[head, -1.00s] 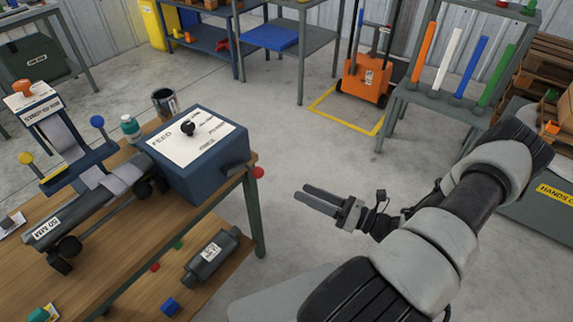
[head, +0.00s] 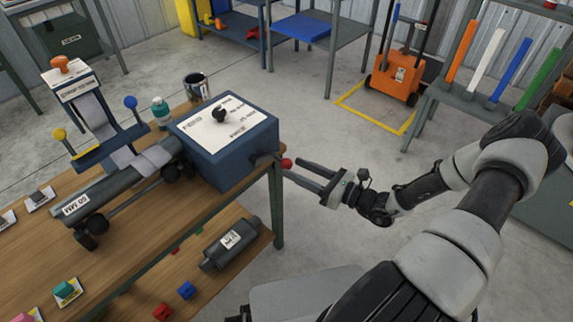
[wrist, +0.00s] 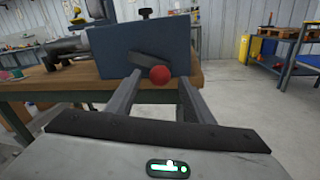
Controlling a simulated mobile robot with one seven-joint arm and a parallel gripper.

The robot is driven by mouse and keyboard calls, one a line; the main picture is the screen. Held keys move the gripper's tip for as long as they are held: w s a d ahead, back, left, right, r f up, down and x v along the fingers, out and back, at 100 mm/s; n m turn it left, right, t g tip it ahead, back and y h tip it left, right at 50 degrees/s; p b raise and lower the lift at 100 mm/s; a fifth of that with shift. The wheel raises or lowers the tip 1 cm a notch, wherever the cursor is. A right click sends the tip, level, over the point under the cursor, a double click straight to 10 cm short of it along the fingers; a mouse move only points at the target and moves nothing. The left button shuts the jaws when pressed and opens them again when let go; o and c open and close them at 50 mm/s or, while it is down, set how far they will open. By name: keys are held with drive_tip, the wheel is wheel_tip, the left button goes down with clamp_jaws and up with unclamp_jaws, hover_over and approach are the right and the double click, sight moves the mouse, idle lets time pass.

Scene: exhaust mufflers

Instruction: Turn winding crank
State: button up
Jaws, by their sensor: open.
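The winding crank shows as a dark arm (wrist: 144,58) with a red ball knob (wrist: 159,75) on the side of a blue box (head: 222,150) at the table's right end. In the head view the red knob (head: 286,163) stands out just past the table corner. My gripper (head: 303,172) is open, its fingers pointing at the knob. In the wrist view the knob appears between the two fingertips of my gripper (wrist: 160,78), nearer the far ends. I cannot tell whether either finger touches it. The crank's hub is partly hidden in the head view.
The wooden table (head: 130,230) carries a roller machine and a green-white bottle (head: 160,112). A muffler (head: 232,243) lies on the lower shelf. An orange cart (head: 397,75) stands at the back, and a rack with coloured rods (head: 487,75) is at right. The floor between is clear.

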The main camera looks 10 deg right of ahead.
sight(286, 163)
drive_tip(key=shift+x, duration=2.25)
drive_tip(key=shift+c, duration=0.2)
clamp_jaws()
